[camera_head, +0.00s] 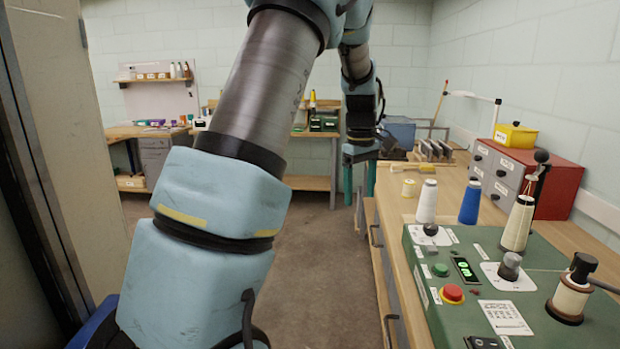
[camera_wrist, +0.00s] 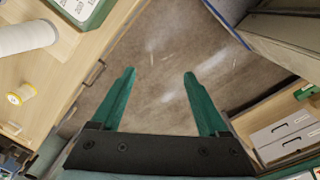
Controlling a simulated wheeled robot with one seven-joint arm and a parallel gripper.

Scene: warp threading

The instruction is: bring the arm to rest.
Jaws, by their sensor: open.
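My gripper (camera_head: 360,180) hangs at the left edge of the wooden workbench (camera_head: 395,230), with its green fingers pointing down. In the wrist view my gripper (camera_wrist: 159,74) is open, its two fingers wide apart with only bare floor between them. Nothing is held. My blue and grey arm rises from the lower left, arches above the picture and comes down to the gripper.
The green control panel (camera_head: 450,325) carries a red button (camera_head: 452,293), knobs and spools. A white cone (camera_head: 427,203), a blue cone (camera_head: 470,203) and a red drawer cabinet (camera_head: 560,190) stand behind it. The floor (camera_head: 330,270) left of the bench is clear.

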